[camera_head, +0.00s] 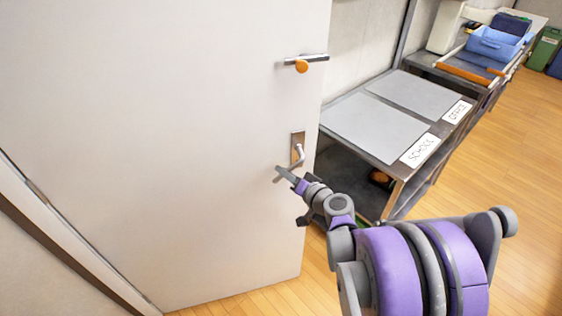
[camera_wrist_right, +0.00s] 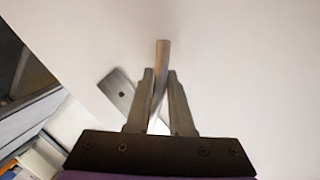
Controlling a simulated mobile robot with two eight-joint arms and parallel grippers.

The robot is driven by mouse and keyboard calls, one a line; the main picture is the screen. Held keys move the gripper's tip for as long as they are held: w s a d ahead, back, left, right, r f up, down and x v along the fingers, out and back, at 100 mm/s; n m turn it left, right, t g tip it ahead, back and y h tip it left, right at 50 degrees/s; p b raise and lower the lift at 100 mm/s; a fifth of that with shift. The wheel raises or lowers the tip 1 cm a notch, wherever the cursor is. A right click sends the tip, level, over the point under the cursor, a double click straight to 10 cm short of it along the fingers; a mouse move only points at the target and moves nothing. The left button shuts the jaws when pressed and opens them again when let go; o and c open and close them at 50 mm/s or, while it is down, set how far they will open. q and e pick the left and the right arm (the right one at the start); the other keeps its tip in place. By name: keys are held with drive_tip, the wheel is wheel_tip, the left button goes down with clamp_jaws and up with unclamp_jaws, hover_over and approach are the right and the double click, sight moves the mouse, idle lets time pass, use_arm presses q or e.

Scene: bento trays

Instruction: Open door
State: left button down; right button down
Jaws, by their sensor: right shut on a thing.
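The white door (camera_head: 170,130) fills the left and middle of the head view, its right edge near the metal shelves. A metal lever handle (camera_head: 298,152) on a brownish plate is near the door's right edge. In the right wrist view the handle (camera_wrist_right: 162,62) stands between the two fingers, with its plate (camera_wrist_right: 118,92) to the left. My right gripper (camera_head: 283,173) is at the handle, and in the wrist view its fingers (camera_wrist_right: 161,95) are shut on it. A second metal fitting with an orange knob (camera_head: 302,65) is higher on the door. My left gripper is not in view.
A metal table (camera_head: 397,160) with grey mats and signs reading SCHOOL and OFFICE stands right of the door. Behind it is a cart with a blue bin (camera_head: 492,45). A green bin (camera_head: 543,47) is at far right. Wooden floor (camera_head: 510,170) at right is clear.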

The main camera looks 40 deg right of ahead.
drive_tip(key=c, duration=0.8)
unclamp_jaws()
drive_tip(key=shift+s, duration=0.1)
drive_tip(key=v, duration=1)
drive_tip(key=shift+s, duration=0.4)
drive_tip(key=shift+r, duration=0.15)
